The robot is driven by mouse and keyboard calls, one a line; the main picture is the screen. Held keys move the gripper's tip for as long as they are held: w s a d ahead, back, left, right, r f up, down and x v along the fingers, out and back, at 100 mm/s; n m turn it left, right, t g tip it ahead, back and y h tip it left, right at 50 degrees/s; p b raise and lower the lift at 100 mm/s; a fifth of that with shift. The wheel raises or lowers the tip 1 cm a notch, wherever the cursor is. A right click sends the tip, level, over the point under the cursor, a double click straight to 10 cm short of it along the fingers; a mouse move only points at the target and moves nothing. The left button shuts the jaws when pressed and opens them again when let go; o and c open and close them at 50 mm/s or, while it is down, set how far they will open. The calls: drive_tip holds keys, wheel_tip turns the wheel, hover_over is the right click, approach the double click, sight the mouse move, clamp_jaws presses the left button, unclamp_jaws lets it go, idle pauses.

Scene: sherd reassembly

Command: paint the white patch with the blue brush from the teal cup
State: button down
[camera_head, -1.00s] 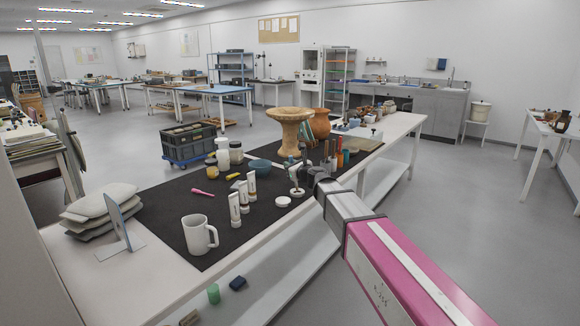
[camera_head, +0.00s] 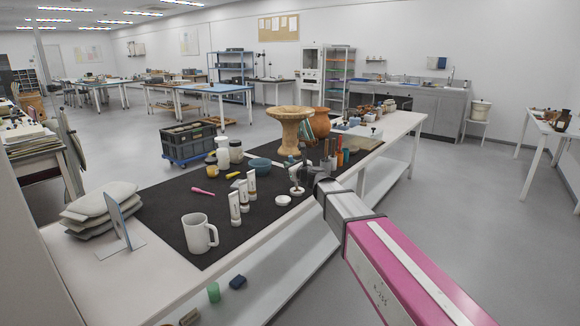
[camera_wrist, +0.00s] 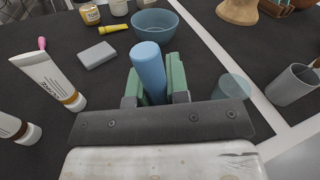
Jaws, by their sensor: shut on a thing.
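My gripper (camera_wrist: 154,68) is shut on the blue brush (camera_wrist: 149,66) in the wrist view. Its green fingers clasp the blue handle on both sides, and the handle's thick end is toward the camera. The bristle end is hidden. A round, see-through teal shape (camera_wrist: 233,87), probably the teal cup, lies just right of the fingers and is partly covered by the gripper mount. A tan pedestal vessel (camera_head: 289,128) stands on the table in the head view. I cannot make out the white patch.
A teal-blue bowl (camera_wrist: 155,22) is beyond the gripper. A grey block (camera_wrist: 95,55) and white tube (camera_wrist: 48,80) are left, and a grey cup (camera_wrist: 291,86) is right. A white mug (camera_head: 198,235) stands near the front. Bare dark mat (camera_head: 170,205) lies left.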

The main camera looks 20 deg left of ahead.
idle(0.4)
drive_tip(key=shift+s+a, duration=0.1)
drive_tip(key=shift+s, duration=0.25)
idle(0.4)
drive_tip(key=shift+r, duration=2.5)
